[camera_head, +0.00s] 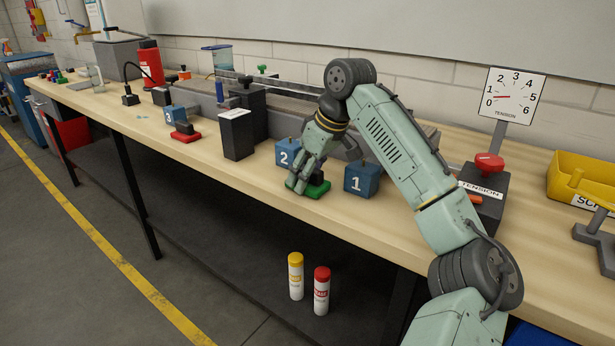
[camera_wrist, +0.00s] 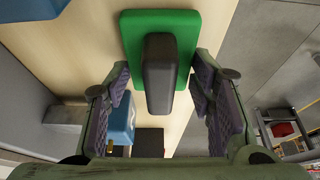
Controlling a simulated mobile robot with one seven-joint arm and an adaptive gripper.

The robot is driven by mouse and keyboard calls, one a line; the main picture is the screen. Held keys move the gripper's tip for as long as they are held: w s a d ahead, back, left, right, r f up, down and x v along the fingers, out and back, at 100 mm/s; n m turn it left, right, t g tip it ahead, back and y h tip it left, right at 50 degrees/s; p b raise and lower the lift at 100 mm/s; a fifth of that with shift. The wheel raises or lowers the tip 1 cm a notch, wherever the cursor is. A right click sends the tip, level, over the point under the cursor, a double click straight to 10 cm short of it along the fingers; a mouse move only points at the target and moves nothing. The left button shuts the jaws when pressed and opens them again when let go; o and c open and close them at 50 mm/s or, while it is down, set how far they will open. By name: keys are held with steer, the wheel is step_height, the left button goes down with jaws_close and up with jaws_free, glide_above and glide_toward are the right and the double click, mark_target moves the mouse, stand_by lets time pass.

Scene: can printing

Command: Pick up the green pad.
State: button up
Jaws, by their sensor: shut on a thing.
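The green pad (camera_head: 318,190) is a flat green plate with a black block-shaped handle. In the head view it is at the front of the workbench, before the blue blocks marked 2 (camera_head: 287,155) and 1 (camera_head: 363,181). My gripper (camera_head: 308,184) points down at it and is shut on it. In the wrist view the pad (camera_wrist: 186,22) and its dark handle (camera_wrist: 160,75) lie between the two fingers of my gripper (camera_wrist: 161,80). The exact finger contact is hard to see. The pad looks at bench height; I cannot tell whether it is lifted.
A red pad (camera_head: 186,137) sits farther left by blue block 3 (camera_head: 174,118). A dark box (camera_head: 237,140) stands between. The tension box (camera_head: 484,200) with its red knob, the dial (camera_head: 515,95) and a yellow bin (camera_head: 584,178) are to the right. Bench front left is clear.

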step_height(320, 180, up, 2)
steer(key=shift+r, duration=0.25)
steer(key=shift+s+r+b, duration=0.25)
steer(key=shift+r+b, duration=0.05)
steer(key=shift+b, duration=0.1)
steer(key=s+d+r+b, duration=0.1)
steer(key=s+b, duration=0.1)
steer(key=s, duration=1.3)
steer(key=shift+s+d+r+b, duration=0.15)
steer(key=shift+s+r+b, duration=0.15)
steer(key=shift+b, duration=0.1)
steer(key=o, duration=0.6)
steer(key=c, duration=0.4)
steer(key=shift+c, duration=0.3)
